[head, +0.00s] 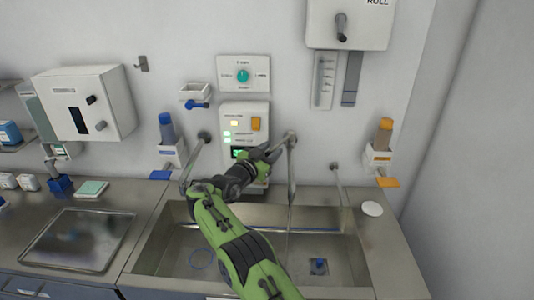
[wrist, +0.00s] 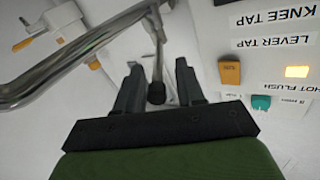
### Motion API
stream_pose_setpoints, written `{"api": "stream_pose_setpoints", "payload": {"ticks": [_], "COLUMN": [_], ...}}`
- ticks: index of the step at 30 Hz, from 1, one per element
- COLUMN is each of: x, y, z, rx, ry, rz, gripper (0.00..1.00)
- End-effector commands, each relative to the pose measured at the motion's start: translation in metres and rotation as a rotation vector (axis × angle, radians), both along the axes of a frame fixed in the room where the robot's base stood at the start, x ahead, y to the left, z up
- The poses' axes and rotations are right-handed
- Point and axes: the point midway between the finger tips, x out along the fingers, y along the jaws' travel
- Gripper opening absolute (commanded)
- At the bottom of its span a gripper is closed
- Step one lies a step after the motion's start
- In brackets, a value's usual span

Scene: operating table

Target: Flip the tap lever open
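The tap (head: 291,165) is a metal pipe on the wall above the middle of the sink; its thick curved pipe also crosses the upper left of the wrist view (wrist: 75,62). Its lever (wrist: 157,45) is a thin metal rod ending in a dark knob (wrist: 156,94). My gripper (head: 272,152) is at the wall end of the tap, in front of the control panel. In the wrist view its fingers (wrist: 159,80) are apart, with the lever knob between them and a gap on each side. In the head view my gripper hides most of the lever.
The control panel (head: 244,112) with an orange switch is close behind my gripper. Other pipes stand left (head: 192,160) and right (head: 336,180) over the steel sink (head: 165,262). Bottle holders (head: 171,155) flank the sink. A white dispenser (head: 350,22) hangs above right.

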Motion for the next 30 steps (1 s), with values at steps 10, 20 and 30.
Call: {"api": "stream_pose_setpoints", "payload": {"ticks": [10, 20, 30], "x": [-0.053, -0.115, -0.123], "y": [0.045, 0.093, 0.098], "z": [-0.003, -0.001, 0.001], "rx": [-0.001, -0.003, 0.0], "ry": [0.002, -0.002, -0.002], "rz": [0.007, 0.005, 0.001], "gripper": [0.38, 0.38, 0.38]}}
